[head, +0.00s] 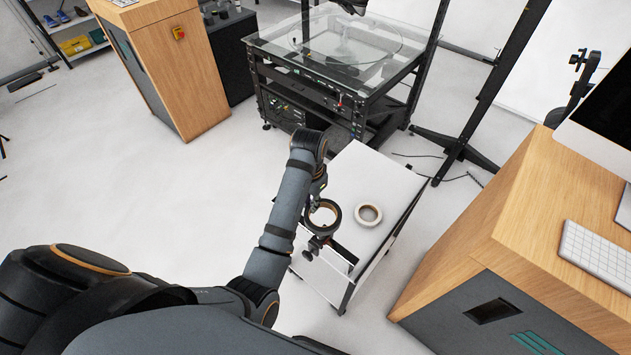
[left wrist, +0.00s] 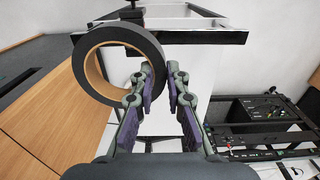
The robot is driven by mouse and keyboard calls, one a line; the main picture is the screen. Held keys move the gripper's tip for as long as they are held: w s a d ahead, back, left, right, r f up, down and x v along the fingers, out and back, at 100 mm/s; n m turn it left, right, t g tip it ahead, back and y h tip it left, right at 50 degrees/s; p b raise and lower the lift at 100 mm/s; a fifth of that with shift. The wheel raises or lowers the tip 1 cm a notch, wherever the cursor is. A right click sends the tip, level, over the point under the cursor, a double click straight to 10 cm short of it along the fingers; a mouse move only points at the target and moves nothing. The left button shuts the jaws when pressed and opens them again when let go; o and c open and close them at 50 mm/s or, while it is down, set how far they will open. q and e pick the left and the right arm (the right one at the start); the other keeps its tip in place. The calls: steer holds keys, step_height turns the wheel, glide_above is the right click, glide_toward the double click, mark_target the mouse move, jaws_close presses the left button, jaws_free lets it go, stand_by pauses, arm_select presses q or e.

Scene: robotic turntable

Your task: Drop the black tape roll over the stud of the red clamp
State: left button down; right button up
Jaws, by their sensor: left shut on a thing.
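The black tape roll (head: 334,224), a black ring with a tan core, is at the end of my left arm, by the cart's near left edge. In the left wrist view the tape roll (left wrist: 88,88) is large at left, and its right side lies at the fingertips. My left gripper (left wrist: 163,72) is shut on that side; it shows small in the head view (head: 319,190). A dark clamp (head: 314,247) stands at the cart's edge, just below the roll in the picture. No red shows on it, and its stud is not clear. My right gripper is out of view.
A pale tape roll (head: 368,214) lies on the white cart top (head: 365,173), right of the black roll. A wooden desk (head: 535,225) with a keyboard (head: 597,250) stands at right. A glass-topped turntable rig (head: 280,43) stands behind. Open floor lies at left.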

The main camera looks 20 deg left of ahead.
arm_select(q)
steer(key=shift+s+f, duration=0.15)
steer(key=shift+s, duration=0.8)
steer(key=shift+w+f, duration=0.35)
steer(key=shift+f, duration=0.55)
steer(key=shift+w+f, duration=0.2)
steer(key=shift+f, duration=0.7)
steer(key=shift+s+f, duration=0.1)
steer(key=shift+f, duration=0.65)
steer(key=shift+s+f+b, duration=0.1)
steer(key=shift+f+b, duration=0.2)
steer(key=shift+f, duration=1.05)
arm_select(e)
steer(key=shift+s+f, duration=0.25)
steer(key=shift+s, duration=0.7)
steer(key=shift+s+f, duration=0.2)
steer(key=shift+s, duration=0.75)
